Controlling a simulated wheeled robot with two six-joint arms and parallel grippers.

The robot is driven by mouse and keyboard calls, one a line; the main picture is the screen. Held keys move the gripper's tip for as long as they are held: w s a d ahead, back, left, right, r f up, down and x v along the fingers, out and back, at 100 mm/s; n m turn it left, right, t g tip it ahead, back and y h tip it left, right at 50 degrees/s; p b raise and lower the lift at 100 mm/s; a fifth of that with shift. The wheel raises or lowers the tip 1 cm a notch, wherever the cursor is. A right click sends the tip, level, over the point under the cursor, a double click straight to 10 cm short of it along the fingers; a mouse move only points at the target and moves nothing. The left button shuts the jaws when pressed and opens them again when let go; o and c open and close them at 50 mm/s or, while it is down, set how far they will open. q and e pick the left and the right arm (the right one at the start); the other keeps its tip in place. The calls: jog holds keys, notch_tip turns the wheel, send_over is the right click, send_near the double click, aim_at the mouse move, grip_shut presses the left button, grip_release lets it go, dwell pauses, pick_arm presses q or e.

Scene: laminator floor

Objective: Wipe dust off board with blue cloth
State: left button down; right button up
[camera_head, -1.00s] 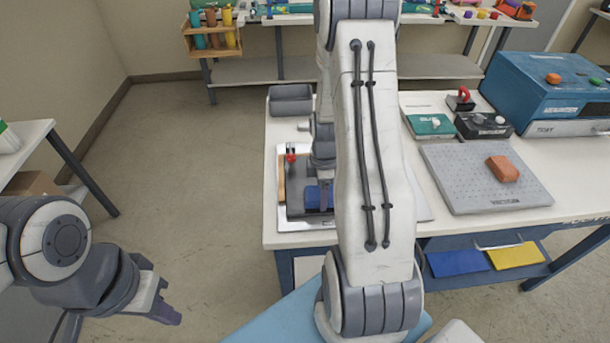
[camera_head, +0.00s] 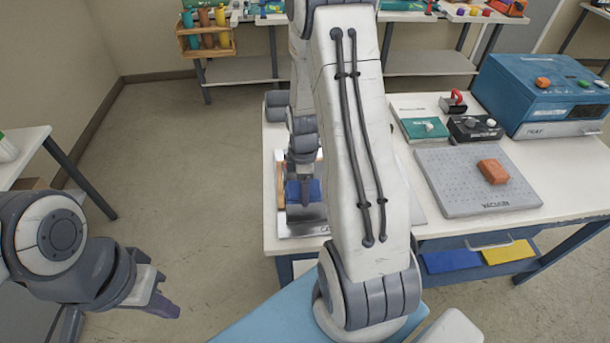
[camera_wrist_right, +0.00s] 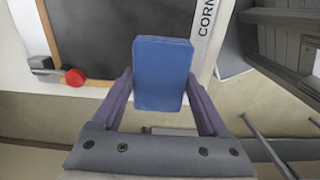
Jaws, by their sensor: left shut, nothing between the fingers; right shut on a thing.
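My right gripper (camera_wrist_right: 160,92) is shut on the blue cloth (camera_wrist_right: 162,75), which looks like a thick folded pad. In the head view the cloth (camera_head: 313,188) shows low over the left part of the worktable. The dark board (camera_wrist_right: 110,40), edged in wood, lies beyond the cloth in the right wrist view. In the head view my right arm hides most of the board. I cannot tell whether the cloth touches it, and no dust can be made out. My left gripper (camera_head: 168,308) is shut and empty, out over the floor at lower left.
A red round knob (camera_wrist_right: 75,77) sits by the board's edge. Right on the worktable (camera_head: 560,195) are a grey perforated plate (camera_head: 455,180) with an orange-brown block (camera_head: 493,171), a black box (camera_head: 474,129) and a blue machine (camera_head: 530,85). The floor at left is clear.

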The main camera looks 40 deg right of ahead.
jog(key=shift+r+p, duration=0.7)
jog(key=shift+r, duration=0.45)
